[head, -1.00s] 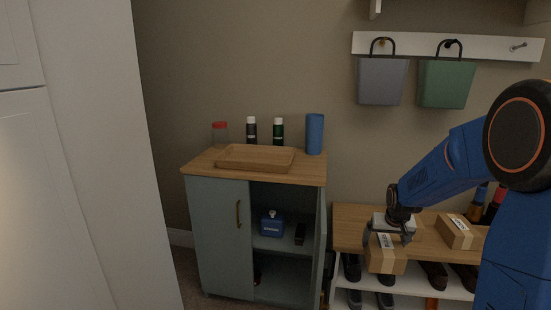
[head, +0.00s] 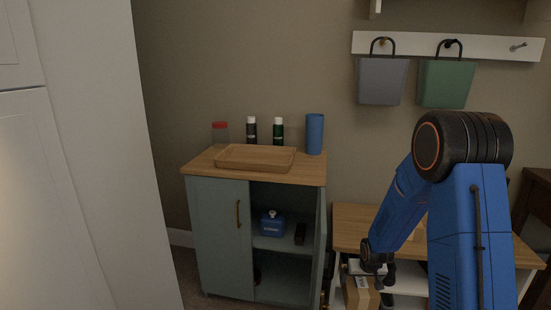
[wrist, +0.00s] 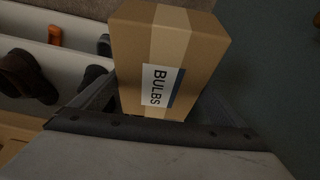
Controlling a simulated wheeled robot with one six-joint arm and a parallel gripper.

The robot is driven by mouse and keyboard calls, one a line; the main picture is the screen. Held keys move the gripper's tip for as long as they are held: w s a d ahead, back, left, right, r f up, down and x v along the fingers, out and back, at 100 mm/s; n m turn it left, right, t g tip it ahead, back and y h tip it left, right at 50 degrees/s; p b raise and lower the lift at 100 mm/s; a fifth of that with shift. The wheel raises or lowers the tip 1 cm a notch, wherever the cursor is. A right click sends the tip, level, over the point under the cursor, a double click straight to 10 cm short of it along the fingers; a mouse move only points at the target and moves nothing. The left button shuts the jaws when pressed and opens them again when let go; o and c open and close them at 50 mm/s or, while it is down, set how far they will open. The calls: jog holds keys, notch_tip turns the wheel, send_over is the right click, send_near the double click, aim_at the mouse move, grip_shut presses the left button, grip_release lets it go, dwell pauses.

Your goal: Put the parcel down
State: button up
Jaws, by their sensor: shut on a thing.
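The parcel (head: 357,295) is a brown cardboard box with a tape strip and a white label. In the wrist view the parcel (wrist: 200,45) fills the upper middle, and its label reads "BULBS". My gripper (head: 368,277) is shut on the parcel and holds it low in front of the bench, near the cabinet's open door. The parcel's lower part is cut off by the head view's bottom edge. In the wrist view the dark fingers of my gripper (wrist: 155,105) lie along its two sides.
The wooden bench (head: 350,218) has a white shoe shelf below. A wooden tray (head: 255,167) looks empty on top, with bottles behind.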

jog(key=a+f, duration=0.3)
jog(key=f, duration=0.9)
jog(key=shift+w+a+n, duration=0.3)
jog(key=shift+a+n, duration=0.1)
jog(key=shift+s+f, duration=0.1)
jog(key=shift+s, duration=0.05)
